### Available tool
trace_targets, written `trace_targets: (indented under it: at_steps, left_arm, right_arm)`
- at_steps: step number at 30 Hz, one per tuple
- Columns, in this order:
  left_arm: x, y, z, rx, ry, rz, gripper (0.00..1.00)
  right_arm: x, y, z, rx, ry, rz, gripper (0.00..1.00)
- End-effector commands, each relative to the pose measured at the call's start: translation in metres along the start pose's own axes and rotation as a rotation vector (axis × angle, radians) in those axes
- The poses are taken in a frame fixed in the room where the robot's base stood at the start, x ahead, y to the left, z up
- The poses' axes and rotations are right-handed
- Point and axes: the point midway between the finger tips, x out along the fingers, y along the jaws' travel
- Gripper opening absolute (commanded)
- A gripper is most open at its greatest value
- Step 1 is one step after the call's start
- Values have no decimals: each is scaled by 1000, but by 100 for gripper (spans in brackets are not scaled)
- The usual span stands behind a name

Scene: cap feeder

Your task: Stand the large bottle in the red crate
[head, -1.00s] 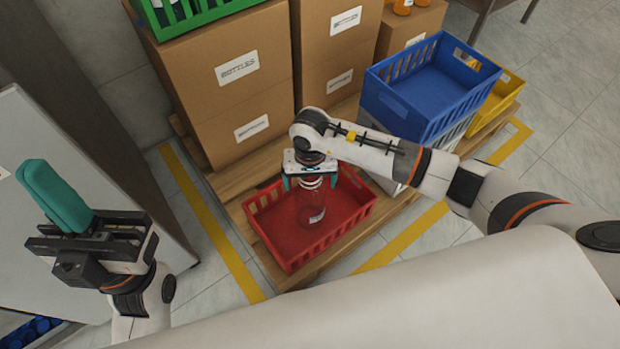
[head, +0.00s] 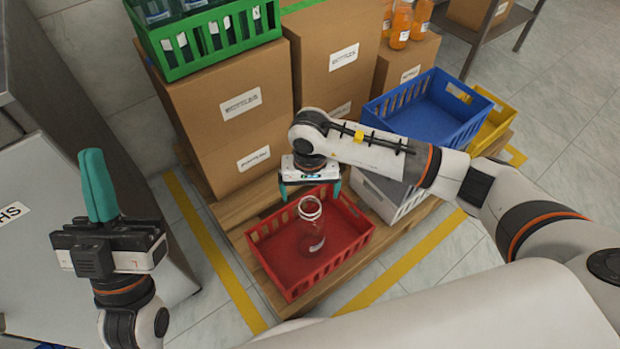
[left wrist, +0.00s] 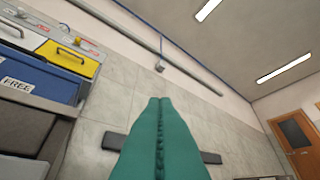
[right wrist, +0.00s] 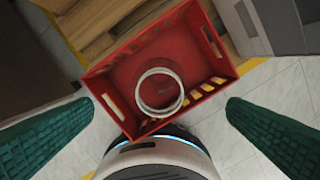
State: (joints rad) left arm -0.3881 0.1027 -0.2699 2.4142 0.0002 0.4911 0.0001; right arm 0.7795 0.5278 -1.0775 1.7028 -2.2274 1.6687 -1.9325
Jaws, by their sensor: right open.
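The large bottle (head: 312,236) is clear glass and stands upright inside the red crate (head: 287,282). In the right wrist view I look down on the bottle's round mouth (right wrist: 159,92), within the red crate (right wrist: 215,50). My right gripper (head: 310,194) is open and empty, above and just behind the bottle's neck, apart from it. Its two green fingers spread wide in the right wrist view (right wrist: 158,112). My left gripper (head: 97,185) is raised at the left, its green fingers together with nothing between them; they also fill the middle of the left wrist view (left wrist: 160,140).
The red crate sits on a wooden pallet (head: 226,212). Cardboard boxes (head: 235,125) stand behind it, with a green crate (head: 215,40) of bottles on top. A blue crate (head: 425,105) on a grey crate (head: 392,198) and a yellow crate (head: 497,120) stand right.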

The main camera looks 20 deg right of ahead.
Motion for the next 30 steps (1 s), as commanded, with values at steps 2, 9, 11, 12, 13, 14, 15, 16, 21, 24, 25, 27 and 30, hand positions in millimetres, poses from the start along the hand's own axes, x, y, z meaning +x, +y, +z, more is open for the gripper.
trace_targets:
  at_steps: [2,9,11,12,13,14,15,16,21,24,25,27,30]
  left_arm:
    - [2,1,-9,4,68,2,0]
    - [0,4,-28,10,182,6,0]
    - [0,4,-29,10,192,6,0]
    - [-1,4,-30,11,194,6,0]
    - [-1,4,-30,11,195,6,0]
    - [-1,4,-30,11,195,6,0]
    - [-1,4,-30,11,195,6,0]
    - [-1,4,-30,11,195,6,0]
    - [-1,4,-30,11,194,6,0]
    - [-1,4,-30,11,194,6,0]
    - [-1,4,-30,11,193,6,0]
    - [-1,4,-30,10,193,6,0]
    - [-1,4,-30,10,192,5,0]
  right_arm:
    - [-11,0,0,-1,-1,0,97]
    - [-24,0,0,0,0,0,97]
    - [-25,0,0,0,1,0,97]
    - [-25,0,0,0,1,0,97]
    - [-25,0,0,0,1,0,97]
    - [-25,0,0,0,1,0,97]
    - [-25,0,0,0,1,0,97]
    - [-25,0,0,0,1,0,97]
    - [-25,0,0,0,1,0,97]
    - [-25,0,0,0,1,0,97]
    - [-25,0,0,0,1,0,97]
    - [-24,2,-1,1,4,7,97]
    - [-22,16,-12,20,35,79,97]
